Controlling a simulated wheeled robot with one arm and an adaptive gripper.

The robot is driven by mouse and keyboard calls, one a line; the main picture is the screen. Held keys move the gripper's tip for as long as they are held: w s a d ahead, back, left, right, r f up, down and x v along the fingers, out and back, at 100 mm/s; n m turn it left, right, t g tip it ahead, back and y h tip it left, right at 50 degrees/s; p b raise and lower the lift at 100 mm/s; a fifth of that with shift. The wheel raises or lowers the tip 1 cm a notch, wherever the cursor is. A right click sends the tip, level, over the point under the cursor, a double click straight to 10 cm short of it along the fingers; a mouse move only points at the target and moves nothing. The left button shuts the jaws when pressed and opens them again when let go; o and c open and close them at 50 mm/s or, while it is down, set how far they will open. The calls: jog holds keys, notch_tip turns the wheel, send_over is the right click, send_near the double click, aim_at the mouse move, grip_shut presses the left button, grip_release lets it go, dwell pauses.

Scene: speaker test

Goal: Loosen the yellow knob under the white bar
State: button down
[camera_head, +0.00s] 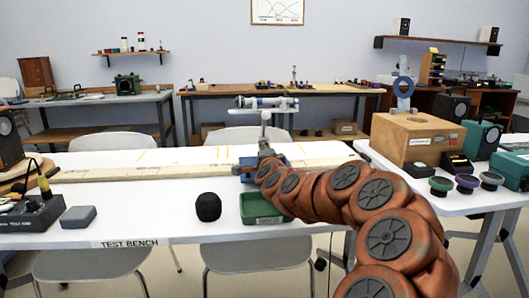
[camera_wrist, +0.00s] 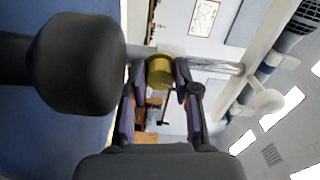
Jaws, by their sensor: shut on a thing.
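The white bar (camera_head: 283,108) lies level on top of an upright stand at the middle of the test bench, with a blue and silver cylinder along it. My gripper (camera_head: 266,152) is at the stand, below the bar. In the wrist view the yellow knob (camera_wrist: 159,70) sits between the two fingertips of my gripper (camera_wrist: 160,78), which are shut on its sides. A shiny rod (camera_wrist: 215,66) runs from beside the knob to a pale bar (camera_wrist: 262,55) that slants across the view. In the head view the knob cannot be made out behind my gripper.
A green tray (camera_head: 252,219) and a black rounded thing (camera_head: 208,207) stand at the bench front. A large dark rounded thing (camera_wrist: 75,65) fills the wrist view's left. A wooden box (camera_head: 417,140) stands on the right table.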

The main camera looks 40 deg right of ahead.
jog(key=shift+f+n, duration=0.1)
jog(key=shift+n, duration=0.7)
jog(key=c, duration=0.8)
grip_release()
jog(key=shift+c, duration=0.2)
jog(key=shift+s, duration=0.1)
jog(key=v, duration=1)
jog(key=shift+s+a, duration=0.15)
jog(key=shift+a, duration=0.15)
jog(key=shift+s+a, duration=0.35)
jog(key=shift+s, duration=0.2)
